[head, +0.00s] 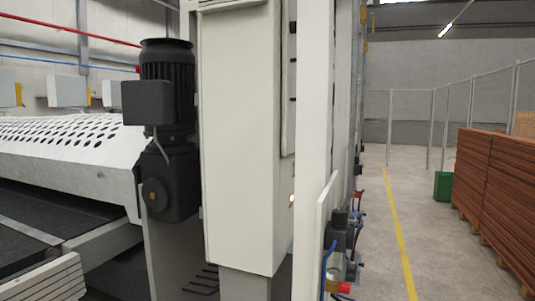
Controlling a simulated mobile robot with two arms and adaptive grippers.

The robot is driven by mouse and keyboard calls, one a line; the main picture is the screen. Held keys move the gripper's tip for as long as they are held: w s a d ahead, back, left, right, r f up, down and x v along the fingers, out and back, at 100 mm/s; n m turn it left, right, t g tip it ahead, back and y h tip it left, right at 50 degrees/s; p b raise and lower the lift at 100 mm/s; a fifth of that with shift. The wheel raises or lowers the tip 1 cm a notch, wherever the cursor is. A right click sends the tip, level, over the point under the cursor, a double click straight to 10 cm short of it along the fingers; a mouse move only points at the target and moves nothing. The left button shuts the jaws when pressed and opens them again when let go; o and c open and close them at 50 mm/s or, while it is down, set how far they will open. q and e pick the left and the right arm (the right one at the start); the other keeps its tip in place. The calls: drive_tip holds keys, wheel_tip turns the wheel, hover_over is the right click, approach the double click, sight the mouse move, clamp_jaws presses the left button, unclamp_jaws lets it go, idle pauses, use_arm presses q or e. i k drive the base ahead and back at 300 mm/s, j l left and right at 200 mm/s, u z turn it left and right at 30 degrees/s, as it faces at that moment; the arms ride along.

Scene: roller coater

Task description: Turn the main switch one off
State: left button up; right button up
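I cannot make out a main switch in the head view. A tall white machine cabinet (238,130) stands in the middle, close in front of me. A small bright spot (292,200) shows low on its right side, too small to identify. Neither my left nor my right gripper is in view.
A black motor (168,75) is left of the cabinet, above a dark conveyor belt (55,220). Pneumatic fittings (343,245) stick out at the right of the machine. A clear floor aisle with a yellow line (395,225) runs beside stacked brown boards (497,190) and a green bin (443,186).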

sight(246, 210)
drive_tip(key=i+l+u, duration=0.35)
drive_tip(key=l, duration=0.35)
drive_tip(key=l+u, duration=0.35)
drive_tip(key=l, duration=0.4)
drive_tip(key=i+l+u, duration=0.1)
drive_tip(key=l+u, duration=0.25)
drive_tip(key=l, duration=0.45)
drive_tip(key=l+u, duration=0.1)
drive_tip(key=l, duration=3)
drive_tip(key=l+u, duration=0.85)
drive_tip(key=u, duration=0.15)
drive_tip(key=i, duration=0.05)
